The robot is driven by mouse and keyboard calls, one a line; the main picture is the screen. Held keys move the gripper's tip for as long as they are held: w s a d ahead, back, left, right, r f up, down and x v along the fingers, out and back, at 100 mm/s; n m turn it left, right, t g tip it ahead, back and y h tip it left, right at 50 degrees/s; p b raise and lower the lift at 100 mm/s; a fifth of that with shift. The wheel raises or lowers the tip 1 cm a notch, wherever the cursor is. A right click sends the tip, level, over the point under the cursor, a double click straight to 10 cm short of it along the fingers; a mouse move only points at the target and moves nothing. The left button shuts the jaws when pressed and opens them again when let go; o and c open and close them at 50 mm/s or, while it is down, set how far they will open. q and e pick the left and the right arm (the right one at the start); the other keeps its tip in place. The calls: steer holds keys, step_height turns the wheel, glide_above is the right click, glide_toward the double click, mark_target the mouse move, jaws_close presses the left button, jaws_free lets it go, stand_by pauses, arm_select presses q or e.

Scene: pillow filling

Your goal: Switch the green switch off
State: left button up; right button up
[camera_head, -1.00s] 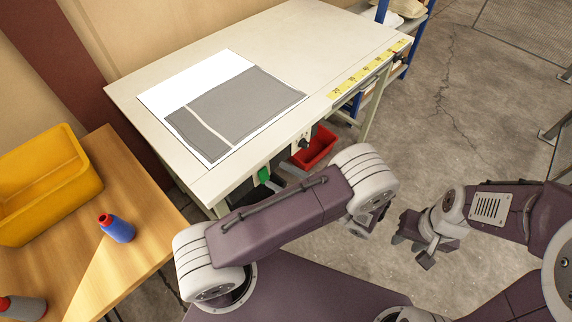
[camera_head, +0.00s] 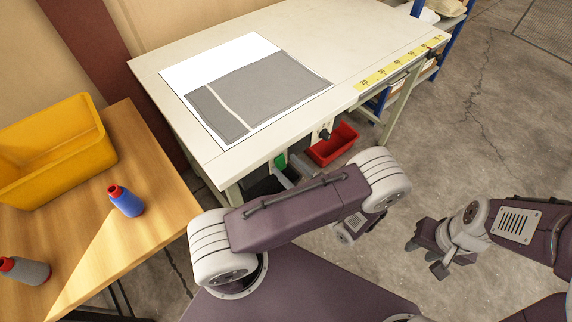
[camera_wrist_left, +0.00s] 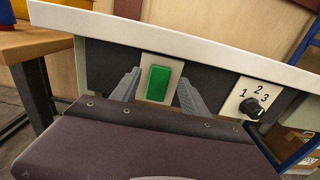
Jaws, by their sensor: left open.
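The green switch (camera_wrist_left: 158,82) is a rectangular rocker on a pale plate, set in the dark panel under the white table's front edge. In the head view the green switch (camera_head: 281,161) shows just under the edge, above my left arm. My left gripper (camera_wrist_left: 158,77) is open and empty, with one grey finger on each side of the switch plate. I cannot tell whether the fingers touch the panel. In the head view its jaws are mostly hidden by my left arm. My right gripper (camera_head: 424,258) hangs over the floor at the right, fingers apart and empty.
A black knob (camera_wrist_left: 250,109) marked 1, 2, 3 sits right of the switch. The white table (camera_head: 300,30) carries a grey fabric piece (camera_head: 265,90). A red bin (camera_head: 333,145) hangs below. A wooden table (camera_head: 160,190) with a yellow crate (camera_head: 95,150) and bottles stands left.

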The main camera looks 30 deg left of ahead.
arm_select(q)
steer(key=shift+w+a, duration=0.2)
steer(key=shift+a, duration=0.35)
jaws_close()
steer(key=f+y+b, duration=0.1)
steer(key=b, duration=0.2)
steer(key=f+t+y+b, duration=0.1)
steer(key=y+b, duration=0.1)
steer(key=b, duration=0.1)
steer(key=shift+d+y, duration=0.15)
steer(key=shift+y, duration=0.15)
steer(key=shift+r+t+y, duration=0.3)
steer(key=shift+y, duration=0.1)
steer(key=shift+r, duration=0.1)
